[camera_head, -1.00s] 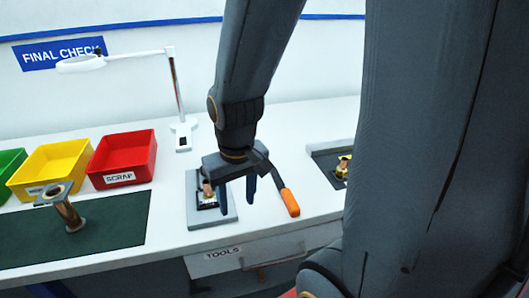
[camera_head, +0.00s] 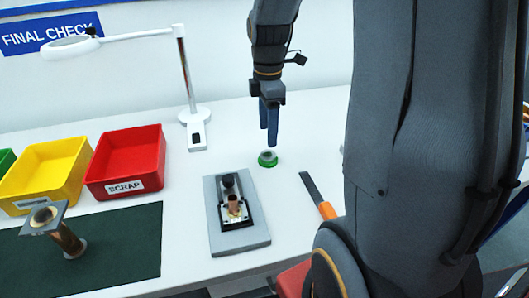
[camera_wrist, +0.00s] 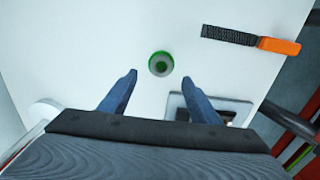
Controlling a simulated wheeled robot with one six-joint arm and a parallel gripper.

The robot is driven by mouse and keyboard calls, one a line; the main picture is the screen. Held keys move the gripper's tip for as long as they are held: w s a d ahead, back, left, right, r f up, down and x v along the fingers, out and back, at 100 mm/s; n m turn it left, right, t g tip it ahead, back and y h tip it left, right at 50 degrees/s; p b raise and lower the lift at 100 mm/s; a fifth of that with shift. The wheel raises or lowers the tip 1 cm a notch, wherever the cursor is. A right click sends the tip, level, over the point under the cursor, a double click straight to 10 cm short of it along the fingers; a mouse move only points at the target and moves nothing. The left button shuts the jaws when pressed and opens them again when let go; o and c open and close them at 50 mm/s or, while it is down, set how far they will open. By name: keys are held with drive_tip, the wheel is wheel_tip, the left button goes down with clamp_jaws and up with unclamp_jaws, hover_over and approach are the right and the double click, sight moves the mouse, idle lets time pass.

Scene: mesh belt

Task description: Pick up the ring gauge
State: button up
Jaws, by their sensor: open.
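The ring gauge, a small green ring with a grey middle (camera_head: 267,158), lies on the white bench in the head view, behind and right of the grey fixture plate. In the wrist view the green ring (camera_wrist: 161,64) lies ahead of the fingertips, about midway between their lines. My gripper (camera_head: 269,128) points down above the ring in the head view, its blue fingers appearing close over it. In the wrist view my gripper (camera_wrist: 160,75) is open, with nothing between its fingers. The exact height above the ring is hard to tell.
A grey fixture (camera_head: 253,240) with a copper-coloured part stands front left of the ring. A file with an orange handle (camera_head: 327,210) lies right. A lamp base (camera_head: 196,135), a red scrap bin (camera_head: 125,165), a yellow bin (camera_head: 45,175) and a green mat (camera_head: 120,245) are left.

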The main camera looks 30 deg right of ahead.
sight(268, 152)
drive_tip(key=shift+s+f+p, duration=0.2)
drive_tip(key=shift+f+p, duration=0.85)
drive_tip(key=shift+f, duration=2.7)
drive_tip(key=c, duration=1.3)
drive_tip(key=shift+o, duration=0.2)
